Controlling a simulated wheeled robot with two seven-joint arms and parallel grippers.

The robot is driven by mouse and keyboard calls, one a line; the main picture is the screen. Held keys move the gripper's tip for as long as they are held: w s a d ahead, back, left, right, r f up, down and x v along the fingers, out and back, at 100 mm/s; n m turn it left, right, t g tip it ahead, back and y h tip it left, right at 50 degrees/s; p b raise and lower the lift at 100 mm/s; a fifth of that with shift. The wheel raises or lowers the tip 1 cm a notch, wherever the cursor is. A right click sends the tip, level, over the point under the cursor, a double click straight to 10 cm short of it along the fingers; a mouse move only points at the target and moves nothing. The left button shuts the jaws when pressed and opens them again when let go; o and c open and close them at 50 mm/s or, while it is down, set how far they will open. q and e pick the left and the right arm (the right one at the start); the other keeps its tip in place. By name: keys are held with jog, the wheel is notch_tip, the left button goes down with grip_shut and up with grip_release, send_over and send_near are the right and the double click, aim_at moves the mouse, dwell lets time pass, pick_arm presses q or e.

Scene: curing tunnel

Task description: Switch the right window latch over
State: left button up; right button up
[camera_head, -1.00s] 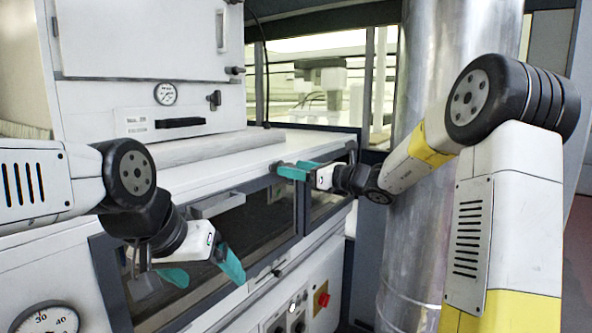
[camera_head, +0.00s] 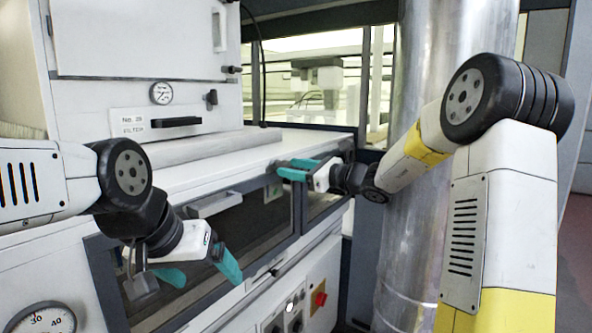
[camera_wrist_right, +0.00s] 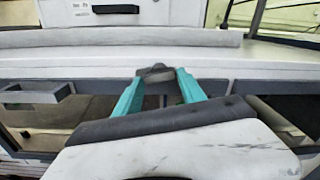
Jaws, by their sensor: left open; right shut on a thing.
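The right window latch (camera_wrist_right: 158,73) is a small dark piece at the edge of the white ledge, seen between my fingertips in the right wrist view. My right gripper (camera_wrist_right: 160,84) is shut on it, with a teal finger on each side. In the head view my right gripper (camera_head: 282,168) reaches in from the right at the top of the window frame, and its fingers largely hide the latch there. My left gripper (camera_head: 201,272) is open and empty, pointing down in front of the dark lower window.
A grey bracket-like handle (camera_head: 215,204) juts from the front left of my right gripper. A long grey bar (camera_head: 198,148) lies on the white ledge. A shiny metal duct (camera_head: 405,230) stands close beside my right arm. A red knob (camera_head: 320,299) sits on the lower panel.

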jog(key=shift+n, duration=7.6)
jog(key=o, duration=1.4)
jog(key=shift+c, duration=0.2)
jog(key=v, duration=0.9)
jog(key=shift+s, duration=0.2)
